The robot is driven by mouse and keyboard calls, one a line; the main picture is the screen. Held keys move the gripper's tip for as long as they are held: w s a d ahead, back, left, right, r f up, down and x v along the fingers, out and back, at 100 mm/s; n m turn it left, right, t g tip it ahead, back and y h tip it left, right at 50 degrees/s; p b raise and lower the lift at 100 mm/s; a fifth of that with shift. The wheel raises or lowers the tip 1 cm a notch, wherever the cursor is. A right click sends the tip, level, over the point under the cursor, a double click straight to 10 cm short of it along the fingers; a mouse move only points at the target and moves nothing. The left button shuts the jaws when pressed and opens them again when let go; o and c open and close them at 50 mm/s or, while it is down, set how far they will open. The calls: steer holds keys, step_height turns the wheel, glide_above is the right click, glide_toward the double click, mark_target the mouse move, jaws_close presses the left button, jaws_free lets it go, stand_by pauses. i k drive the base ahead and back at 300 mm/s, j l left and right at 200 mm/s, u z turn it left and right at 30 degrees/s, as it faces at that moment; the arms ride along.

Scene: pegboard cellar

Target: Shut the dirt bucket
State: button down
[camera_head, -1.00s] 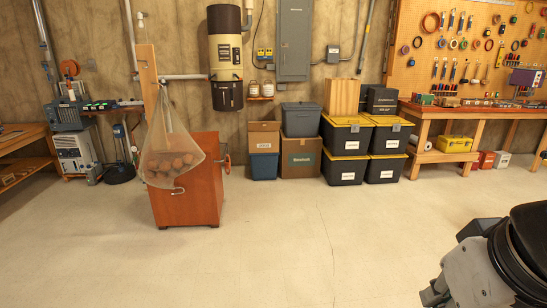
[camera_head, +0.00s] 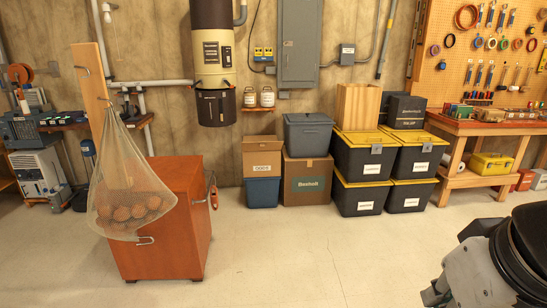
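A cream and dark wall-mounted cylinder (camera_head: 212,55) hangs on the concrete wall, left of centre. Its dark lower section looks like the dirt bucket (camera_head: 215,108), with a small light label on its front. I cannot tell from here whether the bucket is open or latched. A grey part of my own arm and a black rounded part fill the lower right corner, far from the cylinder. My gripper's fingers cannot be made out in this view.
A reddish wooden cabinet (camera_head: 178,222) with a post and a hanging net of round brown things (camera_head: 130,205) stands at left front. Boxes (camera_head: 307,182) and yellow-lidded black bins (camera_head: 362,155) line the wall. The floor (camera_head: 300,260) in the middle is clear.

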mark_target(217, 107)
steer(key=i, duration=3.85)
steer(key=i+u, duration=0.15)
steer(key=i, duration=0.4)
steer(key=i+l+u, duration=0.2)
steer(key=i, duration=0.4)
